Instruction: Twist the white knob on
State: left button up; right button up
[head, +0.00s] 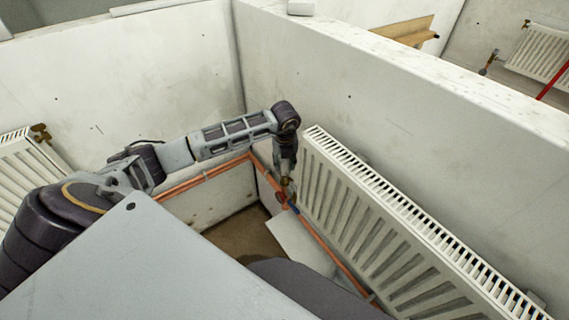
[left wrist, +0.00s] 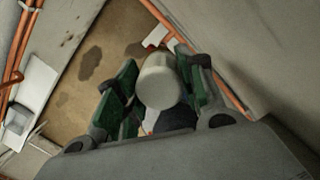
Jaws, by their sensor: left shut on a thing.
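The white knob (left wrist: 158,82) is between the green-padded fingers of my left gripper (left wrist: 157,95) in the left wrist view. The fingers are shut on it from both sides. The knob itself is hidden there by the gripper. I cannot tell whether the knob is seated on the valve beneath it. My right gripper is not in view.
Copper pipes (head: 325,250) run low along the walls, also in the left wrist view (left wrist: 18,50). A white panel (head: 300,243) lies on the brown floor below. Walls close in on the corner. Another radiator (head: 25,180) stands at left.

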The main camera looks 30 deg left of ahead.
pick_arm(q)
jog(key=shift+o, duration=0.2)
jog(key=shift+s+a+f+m+b, duration=0.1)
jog(key=shift+f+m+b, duration=0.15)
jog(key=shift+m+b, duration=0.6)
jog(key=shift+s+f+m+b, duration=0.1)
jog(key=shift+f+m+b, duration=0.1)
jog(key=shift+m, duration=1.25)
jog(key=shift+r+m+h+b, duration=0.1)
jog(key=shift+m+h+b, duration=0.55)
jog(key=shift+m, duration=1.25)
jog(key=shift+y, duration=0.25)
jog(key=o, duration=0.8)
jog(key=shift+w, duration=0.1)
jog(key=o, duration=0.3)
jog(key=shift+w+a, duration=0.15)
jog(key=shift+w, duration=0.1)
jog(key=shift+o, duration=0.2)
jog(key=shift+r, duration=0.15)
